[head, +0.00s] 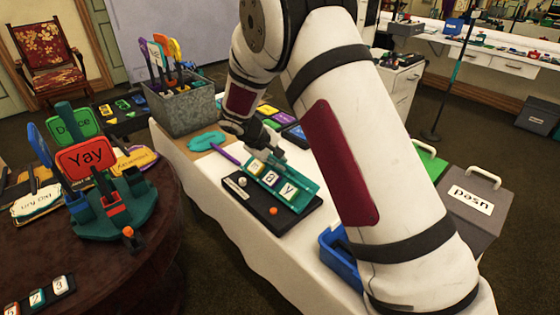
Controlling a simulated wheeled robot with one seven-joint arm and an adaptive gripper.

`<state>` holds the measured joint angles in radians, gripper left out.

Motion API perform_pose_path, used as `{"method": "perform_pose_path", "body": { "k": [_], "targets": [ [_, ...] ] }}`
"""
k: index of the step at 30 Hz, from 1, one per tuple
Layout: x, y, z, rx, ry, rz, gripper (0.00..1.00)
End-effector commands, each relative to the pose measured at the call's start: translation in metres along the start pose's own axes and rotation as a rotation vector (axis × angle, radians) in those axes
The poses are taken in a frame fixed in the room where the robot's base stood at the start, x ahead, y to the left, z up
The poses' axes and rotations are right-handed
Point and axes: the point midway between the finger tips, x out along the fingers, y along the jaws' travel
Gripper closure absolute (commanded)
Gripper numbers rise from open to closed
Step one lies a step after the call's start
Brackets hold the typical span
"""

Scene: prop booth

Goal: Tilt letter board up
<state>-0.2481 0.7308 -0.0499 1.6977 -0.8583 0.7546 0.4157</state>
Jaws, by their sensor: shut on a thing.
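The letter board (306,189) is a teal panel on a black base (284,222) on the white-covered table. It carries pale letter tiles; "a" and "y" (289,190) can be read, and a tile to their left is partly hidden. The panel lies along the far part of the base and seems sloped; its exact angle cannot be told. My gripper (277,162) comes down from behind and is shut on the letter board at its far edge. My forearm hides what lies right of the board. The fingertips are small and partly hidden.
An orange knob (273,211) and a white knob (242,182) sit on the base. A purple marker (225,154) lies left of it. A grey metal bin (183,105) stands behind. A round dark table (95,255) with signs (84,158) is at left. A blue bin (338,259) is at right.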

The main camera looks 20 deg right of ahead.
Motion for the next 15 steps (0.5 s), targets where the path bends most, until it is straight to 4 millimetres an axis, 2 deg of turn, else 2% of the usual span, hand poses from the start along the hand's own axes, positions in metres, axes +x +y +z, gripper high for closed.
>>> {"method": "perform_pose_path", "body": {
  "k": [1, 14, 15],
  "targets": [
    [0.0009, -0.0079, 0.001, -0.004, -0.003, -0.011, 1.0],
    [0.0011, -0.0115, 0.0014, -0.007, -0.005, -0.015, 1.0],
    [0.0011, -0.0117, 0.0013, -0.008, -0.004, -0.015, 0.84]
  ]
}}
